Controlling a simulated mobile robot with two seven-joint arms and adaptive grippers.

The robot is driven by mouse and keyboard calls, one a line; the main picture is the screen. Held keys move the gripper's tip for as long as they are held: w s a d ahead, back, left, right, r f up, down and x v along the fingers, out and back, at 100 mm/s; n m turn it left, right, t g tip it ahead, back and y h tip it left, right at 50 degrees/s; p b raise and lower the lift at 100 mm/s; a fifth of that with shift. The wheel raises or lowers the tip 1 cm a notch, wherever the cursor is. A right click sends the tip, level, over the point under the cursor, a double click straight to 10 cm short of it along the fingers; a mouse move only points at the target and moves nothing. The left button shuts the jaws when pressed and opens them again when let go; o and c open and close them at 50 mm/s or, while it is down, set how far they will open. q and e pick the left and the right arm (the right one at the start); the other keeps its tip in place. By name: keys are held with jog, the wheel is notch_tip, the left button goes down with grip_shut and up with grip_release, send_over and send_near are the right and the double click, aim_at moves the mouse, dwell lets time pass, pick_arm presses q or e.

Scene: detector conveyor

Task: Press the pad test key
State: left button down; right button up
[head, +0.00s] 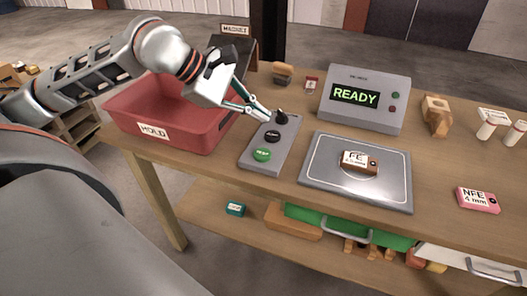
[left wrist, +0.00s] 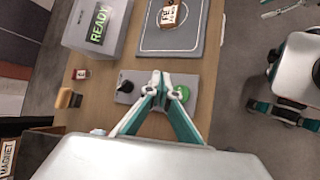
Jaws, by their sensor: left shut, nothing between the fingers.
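My left gripper (head: 267,117) reaches in from the left over the grey control box (head: 251,165); its fingers are shut and empty. The box carries a green button (head: 262,155) at its near end, a black button (head: 272,136) in the middle and a black knob (head: 281,117) at the far end. The button labels are too small to read surely. In the left wrist view, the fingertips (left wrist: 160,78) sit between the knob (left wrist: 125,87) and the green button (left wrist: 183,92), hiding the black button. Contact cannot be told.
The detector unit (head: 364,98) shows READY behind the grey pad (head: 312,176), on which an FE block (head: 359,162) lies. A red HOLD bin (head: 190,130) stands left of the control box. A pink NFE block (head: 478,200) lies at right.

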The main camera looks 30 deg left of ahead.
aim_at(260, 154)
jog(key=shift+s+f, duration=0.1)
jog(key=shift+s, duration=0.05)
pick_arm(q)
notch_tip(260, 154, down, 8)
jog(key=b, duration=0.3)
jog(key=shift+f, duration=0.2)
jog(key=shift+d+f, duration=0.1)
jog(key=shift+f, duration=0.1)
pick_arm(e)
jog(key=f, duration=0.2)
jog(key=shift+d+f, duration=0.3)
jog(key=shift+d, duration=0.1)
pick_arm(q)
jog(key=shift+f, duration=0.1)
pick_arm(e)
jog(key=shift+s+f, duration=0.1)
dwell(0.6)
pick_arm(q)
jog(key=shift+f+b, duration=0.3)
jog(key=shift+b, duration=0.1)
pick_arm(e)
jog(key=shift+s+f, duration=0.15)
jog(key=shift+f, duration=0.15)
